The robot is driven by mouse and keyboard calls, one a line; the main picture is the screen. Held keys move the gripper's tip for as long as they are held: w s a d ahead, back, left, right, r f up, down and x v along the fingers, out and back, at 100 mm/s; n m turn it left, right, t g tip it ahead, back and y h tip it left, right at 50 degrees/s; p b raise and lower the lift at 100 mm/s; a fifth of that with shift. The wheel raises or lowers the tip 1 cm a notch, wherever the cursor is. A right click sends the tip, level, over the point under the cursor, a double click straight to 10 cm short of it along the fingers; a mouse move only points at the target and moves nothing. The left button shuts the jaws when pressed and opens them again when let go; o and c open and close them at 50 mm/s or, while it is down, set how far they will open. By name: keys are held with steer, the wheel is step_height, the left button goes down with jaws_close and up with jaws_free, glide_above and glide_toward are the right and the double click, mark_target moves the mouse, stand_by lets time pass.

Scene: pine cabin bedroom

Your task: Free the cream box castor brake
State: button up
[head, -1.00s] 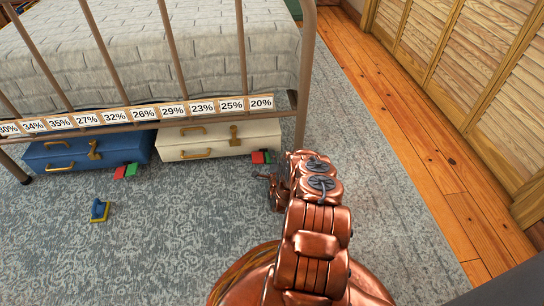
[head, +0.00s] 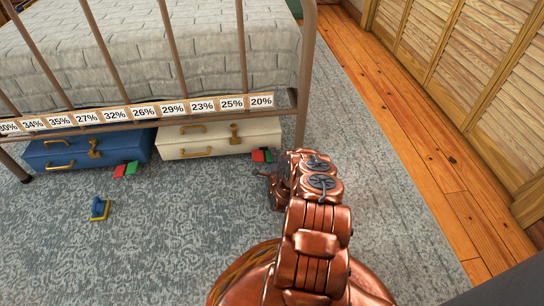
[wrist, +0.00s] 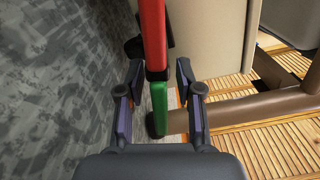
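The cream box (head: 220,138) with brass fittings lies under the bed's foot end. Its castor brake (head: 262,156), a rocker with a red half and a green half, sticks out at its front right corner. In the wrist view the red half (wrist: 153,30) is at the top and the green half (wrist: 158,105) below it. The cream box wall (wrist: 208,40) is behind. My gripper (wrist: 159,80) is open, one finger on each side of the brake, with gaps visible beside it. In the head view my copper arm largely hides the gripper.
A blue box (head: 85,150) with its own red and green brake (head: 125,170) is left of the cream one. A small blue and yellow object (head: 99,208) lies on the rug. The bed frame's post (head: 303,80) stands close to my gripper.

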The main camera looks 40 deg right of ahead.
steer(key=shift+s, duration=0.1)
steer(key=v, duration=1.1)
steer(key=shift+s+a, duration=0.25)
steer(key=shift+a, duration=0.1)
